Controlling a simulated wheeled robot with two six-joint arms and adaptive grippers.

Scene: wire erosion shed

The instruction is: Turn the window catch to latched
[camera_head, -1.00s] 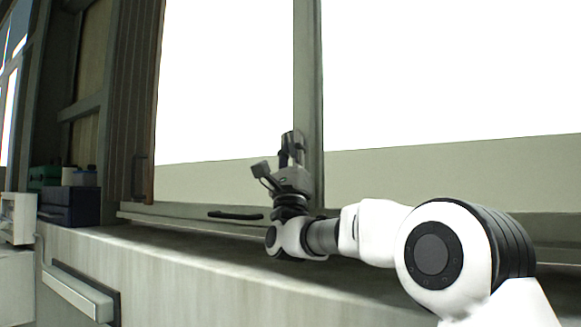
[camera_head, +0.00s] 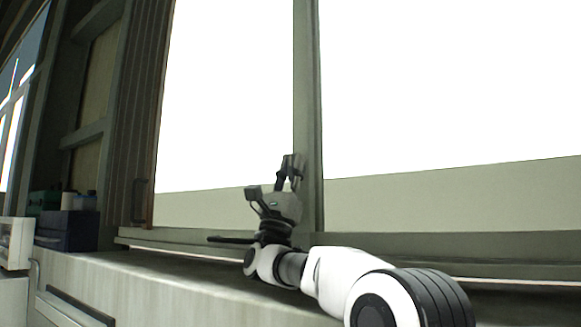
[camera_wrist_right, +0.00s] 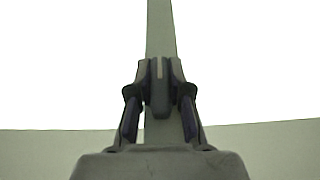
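The window catch (camera_wrist_right: 161,98) is a short, dark grey lever on the upright window bar (camera_head: 308,120). In the right wrist view it lies upright in the picture, between the two fingers of my right gripper (camera_wrist_right: 160,78). The fingers look closed against both its sides, though the contact is partly hidden. In the head view my right gripper (camera_head: 288,172) points up beside the bar and largely hides the catch. Which catch position counts as latched cannot be told. My left gripper is not in view.
A black bar handle (camera_head: 231,240) is low on the window, left of my wrist. A sill or counter top (camera_head: 150,262) runs below. A dark blue box (camera_head: 67,231) and small containers (camera_head: 84,201) stand at the left. The glass area is clear.

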